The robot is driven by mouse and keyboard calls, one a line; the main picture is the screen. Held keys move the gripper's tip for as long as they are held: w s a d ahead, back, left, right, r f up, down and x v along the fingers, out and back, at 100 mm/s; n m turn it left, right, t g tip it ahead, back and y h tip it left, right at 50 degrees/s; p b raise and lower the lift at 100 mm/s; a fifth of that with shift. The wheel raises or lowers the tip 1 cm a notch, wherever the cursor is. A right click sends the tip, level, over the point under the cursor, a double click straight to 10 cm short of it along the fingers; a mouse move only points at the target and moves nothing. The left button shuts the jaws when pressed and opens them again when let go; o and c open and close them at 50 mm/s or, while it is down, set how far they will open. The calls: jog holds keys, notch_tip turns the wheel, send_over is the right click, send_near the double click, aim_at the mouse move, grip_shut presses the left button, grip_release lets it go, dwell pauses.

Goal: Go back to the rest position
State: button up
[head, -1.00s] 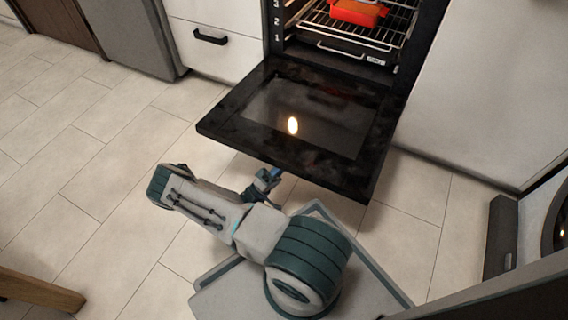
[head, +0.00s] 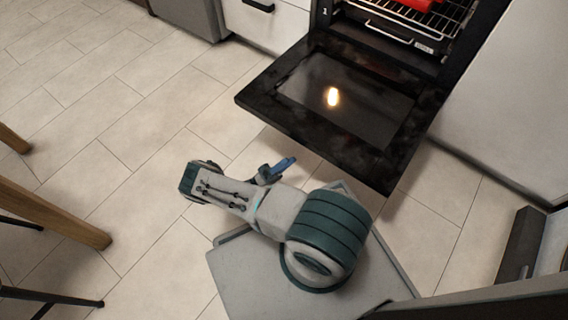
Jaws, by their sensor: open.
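My gripper (head: 284,165) shows in the head view beside my folded arm, over the tiled floor just in front of the open oven door. It is partly hidden behind my arm, with a blue finger sticking out toward the right. It is open and I see nothing in it. My arm is folded low above my base.
The oven door (head: 262,92) hangs open, close beyond my gripper. A red dish (head: 418,3) sits on the oven rack (head: 440,22). Wooden furniture legs (head: 70,222) stand at the left. The tiled floor (head: 125,130) between them is clear.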

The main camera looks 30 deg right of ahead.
jog(key=shift+a+f, duration=0.2)
jog(key=shift+a, duration=0.05)
dwell(0.4)
